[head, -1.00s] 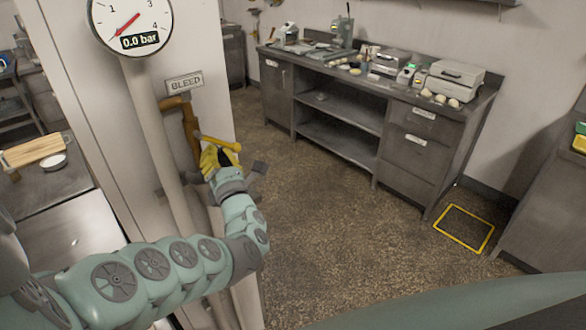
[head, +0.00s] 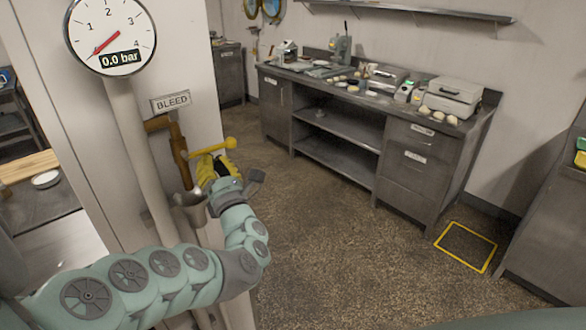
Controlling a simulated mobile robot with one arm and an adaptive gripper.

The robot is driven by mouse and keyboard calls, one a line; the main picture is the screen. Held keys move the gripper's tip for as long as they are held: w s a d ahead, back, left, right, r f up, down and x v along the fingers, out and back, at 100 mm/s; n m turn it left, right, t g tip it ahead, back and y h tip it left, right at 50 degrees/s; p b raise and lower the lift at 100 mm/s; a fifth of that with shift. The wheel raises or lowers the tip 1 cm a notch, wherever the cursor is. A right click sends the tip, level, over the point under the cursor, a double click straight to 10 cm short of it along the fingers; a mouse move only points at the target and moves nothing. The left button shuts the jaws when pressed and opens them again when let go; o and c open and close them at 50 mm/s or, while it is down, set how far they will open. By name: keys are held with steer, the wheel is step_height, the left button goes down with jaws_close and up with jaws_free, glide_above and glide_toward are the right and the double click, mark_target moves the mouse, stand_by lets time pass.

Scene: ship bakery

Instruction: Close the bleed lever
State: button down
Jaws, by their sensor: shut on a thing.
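The bleed lever (head: 212,149) is a yellow bar with a round knob at its right end. It sits on a brown bleed pipe (head: 180,155) under the BLEED sign (head: 170,101). The lever sticks out to the right, with its knob end slightly raised. My gripper (head: 208,168), with yellow fingers, is at the lever from below and shut on it. The fingers hide part of the lever, and the exact grip is hard to see. A round gauge (head: 110,35) above left reads 0.0 bar.
A grey metal funnel (head: 190,205) stands below the pipe, close to my wrist. A pale vertical pipe (head: 135,150) runs down from the gauge. A workbench (head: 345,130) stands beyond. The floor (head: 330,240) between is clear, with a yellow-outlined square (head: 466,247).

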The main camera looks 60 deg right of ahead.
steer(key=shift+s+d+r, duration=0.2)
steer(key=shift+d+r, duration=0.05)
steer(key=shift+r, duration=0.25)
stand_by(0.3)
